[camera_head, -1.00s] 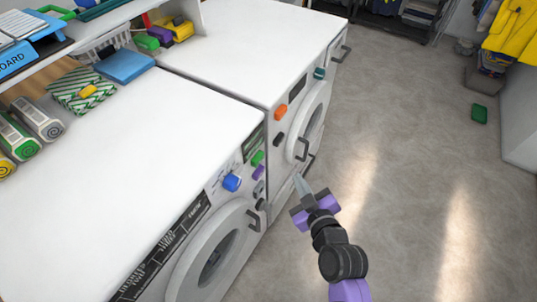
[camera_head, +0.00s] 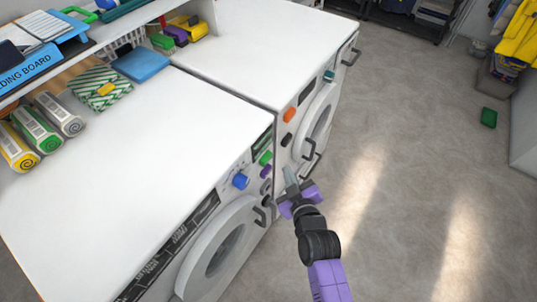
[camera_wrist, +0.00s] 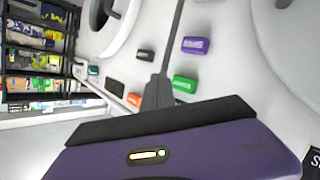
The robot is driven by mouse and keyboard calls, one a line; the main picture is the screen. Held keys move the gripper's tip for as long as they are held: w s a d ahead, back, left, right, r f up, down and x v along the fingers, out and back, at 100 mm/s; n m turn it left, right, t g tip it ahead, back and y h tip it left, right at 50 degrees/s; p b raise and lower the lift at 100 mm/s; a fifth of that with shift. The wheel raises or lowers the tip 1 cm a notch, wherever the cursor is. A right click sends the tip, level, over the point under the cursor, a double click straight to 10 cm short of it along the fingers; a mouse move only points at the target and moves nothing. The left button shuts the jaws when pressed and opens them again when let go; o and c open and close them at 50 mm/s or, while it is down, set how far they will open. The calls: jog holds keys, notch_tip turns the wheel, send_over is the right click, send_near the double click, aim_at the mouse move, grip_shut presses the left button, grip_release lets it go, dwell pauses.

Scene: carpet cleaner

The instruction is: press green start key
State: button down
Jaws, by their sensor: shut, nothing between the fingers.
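The green key (camera_head: 265,158) is on the front panel of the near washing machine (camera_head: 150,150), just above a purple key (camera_head: 266,171) and right of a blue knob (camera_head: 240,181). In the wrist view the green key (camera_wrist: 185,84) lies just right of my fingers, with the purple key (camera_wrist: 195,45) above it. My gripper (camera_head: 289,173) is shut and empty. In the head view its tip is a little right of and below the green key, in front of the machines. I cannot tell how far the tip is from the panel.
Door handles (camera_head: 262,216) stick out nearby. The floor at right is mostly clear.

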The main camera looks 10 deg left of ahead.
aim_at(270, 158)
jog(key=shift+w+a+p, duration=0.3)
jog(key=shift+a+p, duration=0.15)
jog(key=shift+a, duration=0.35)
jog(key=shift+w+a+p, duration=0.25)
jog(key=shift+a+p, duration=0.15)
jog(key=shift+a, duration=0.35)
jog(key=shift+a, duration=0.1)
dwell(0.9)
jog(key=shift+w+a+b, duration=0.15)
jog(key=shift+a+b, duration=0.15)
jog(key=shift+w+a+b, duration=0.25)
jog(key=shift+a+b, duration=0.5)
jog(key=shift+a, duration=0.05)
dwell(1.0)
jog(key=shift+r, duration=0.1)
jog(key=shift+s+d+p, duration=0.2)
jog(key=shift+d+p, duration=0.4)
jog(key=shift+p, duration=0.25)
jog(key=shift+s+d+p, duration=0.2)
jog(key=shift+d+p, duration=0.35)
jog(key=shift+p, duration=0.25)
